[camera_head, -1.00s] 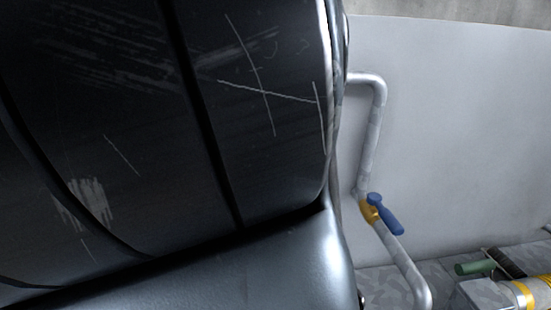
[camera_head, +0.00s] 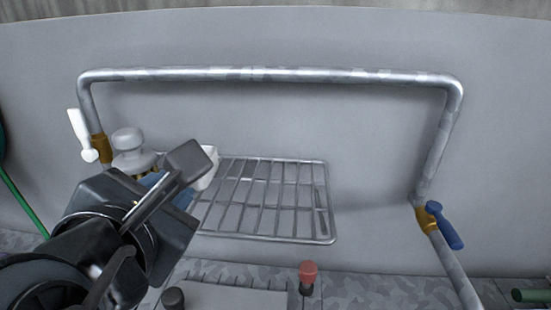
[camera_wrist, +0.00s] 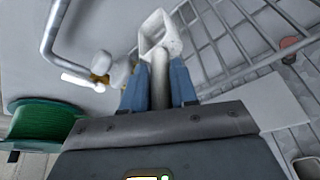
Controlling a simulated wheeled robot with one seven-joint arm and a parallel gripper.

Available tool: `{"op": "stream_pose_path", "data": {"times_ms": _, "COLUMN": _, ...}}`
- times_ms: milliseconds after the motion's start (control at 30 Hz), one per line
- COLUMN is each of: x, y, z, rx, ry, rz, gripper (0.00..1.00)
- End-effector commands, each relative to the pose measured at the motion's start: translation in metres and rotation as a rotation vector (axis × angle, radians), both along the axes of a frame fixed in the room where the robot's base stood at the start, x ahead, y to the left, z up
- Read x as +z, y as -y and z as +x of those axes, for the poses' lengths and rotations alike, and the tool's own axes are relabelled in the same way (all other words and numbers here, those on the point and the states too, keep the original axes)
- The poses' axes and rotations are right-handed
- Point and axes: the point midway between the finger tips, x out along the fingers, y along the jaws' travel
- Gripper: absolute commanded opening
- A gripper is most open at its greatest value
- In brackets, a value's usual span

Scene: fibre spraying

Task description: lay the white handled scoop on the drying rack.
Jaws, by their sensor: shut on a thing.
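The white scoop (camera_wrist: 155,36) shows in the wrist view, its square open head beyond my fingertips and its handle between the blue fingers. In the head view a bit of its white head (camera_head: 208,165) shows behind my gripper (camera_head: 178,188), which hides the rest. My gripper (camera_wrist: 160,88) is shut on the scoop's handle. The drying rack (camera_head: 265,198) is a metal wire grid against the grey wall. The scoop's head appears over or near the rack's left end; I cannot tell whether they touch. The rack also shows at upper right in the wrist view (camera_wrist: 215,40).
A metal pipe (camera_head: 270,75) frames the rack, with a white-handled valve (camera_head: 80,135) left and a blue-handled valve (camera_head: 445,225) right. A grey knobbed object (camera_head: 130,150) stands left of the rack. A red knob (camera_head: 308,272) is below. A green spool (camera_wrist: 45,118) lies left.

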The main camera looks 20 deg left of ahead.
Motion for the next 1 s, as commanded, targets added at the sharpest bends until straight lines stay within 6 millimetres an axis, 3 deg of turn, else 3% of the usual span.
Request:
{"op": "stream_pose_path", "data": {"times_ms": 100, "x": -0.0112, "y": 0.0002, "z": 0.0001, "rx": 0.0, "ry": 0.0, "rz": -0.001, "gripper": 0.0}}
{"op": "stream_pose_path", "data": {"times_ms": 467, "x": -0.0143, "y": 0.0004, "z": 0.0004, "rx": 0.0, "ry": 0.001, "rz": 0.001, "gripper": 0.0}}
{"op": "stream_pose_path", "data": {"times_ms": 500, "x": -0.0143, "y": 0.0003, "z": 0.0003, "rx": 0.0, "ry": 0.001, "rz": 0.001, "gripper": 0.31}}
{"op": "stream_pose_path", "data": {"times_ms": 733, "x": -0.0141, "y": 0.0003, "z": 0.0003, "rx": 0.0, "ry": 0.001, "rz": 0.001, "gripper": 0.53}}
{"op": "stream_pose_path", "data": {"times_ms": 1000, "x": -0.0129, "y": 0.0003, "z": 0.0003, "rx": 0.0, "ry": 0.001, "rz": 0.001, "gripper": 0.53}}
